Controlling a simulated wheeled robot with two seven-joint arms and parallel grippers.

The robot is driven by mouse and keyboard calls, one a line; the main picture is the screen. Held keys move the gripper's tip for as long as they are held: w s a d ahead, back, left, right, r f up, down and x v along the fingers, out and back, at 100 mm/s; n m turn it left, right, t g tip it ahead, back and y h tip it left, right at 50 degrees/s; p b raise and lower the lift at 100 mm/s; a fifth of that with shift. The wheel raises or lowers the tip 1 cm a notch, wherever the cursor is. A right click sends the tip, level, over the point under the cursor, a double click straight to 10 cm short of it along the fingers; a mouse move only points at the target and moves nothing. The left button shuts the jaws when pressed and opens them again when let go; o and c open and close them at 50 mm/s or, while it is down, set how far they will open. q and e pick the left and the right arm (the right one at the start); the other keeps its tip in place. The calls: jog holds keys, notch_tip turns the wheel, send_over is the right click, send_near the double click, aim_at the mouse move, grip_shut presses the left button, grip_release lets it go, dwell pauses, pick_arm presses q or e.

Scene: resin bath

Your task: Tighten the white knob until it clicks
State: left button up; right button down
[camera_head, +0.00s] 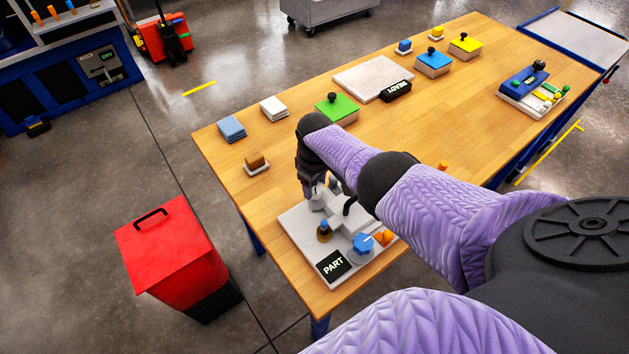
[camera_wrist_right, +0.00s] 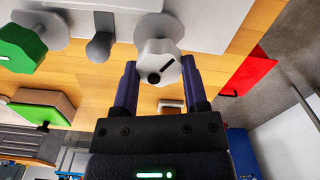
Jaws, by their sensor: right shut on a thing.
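The white knob (camera_wrist_right: 158,62) has a scalloped edge, a dark pointer line and a black dot. In the right wrist view it sits between the two fingers of my right gripper (camera_wrist_right: 158,76), which is shut on it. It is mounted on a pale fixture (camera_wrist_right: 110,12). In the head view my right gripper (camera_head: 318,196) points down at the far left part of the white fixture plate (camera_head: 298,240) marked PART, and the white knob is not clearly visible there. My left gripper is not in view.
A green knob (camera_wrist_right: 20,48) shows in the wrist view. A red bin (camera_head: 165,245) stands left of the table.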

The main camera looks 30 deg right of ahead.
aim_at(315, 187)
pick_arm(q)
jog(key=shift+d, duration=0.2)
pick_arm(e)
jog(key=shift+r, duration=0.1)
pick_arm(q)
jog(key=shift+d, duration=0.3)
pick_arm(e)
jog(key=shift+c, duration=0.5)
grip_release()
pick_arm(q)
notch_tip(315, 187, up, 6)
jog(key=p, duration=0.6)
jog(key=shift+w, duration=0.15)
pick_arm(e)
notch_tip(315, 187, up, 10)
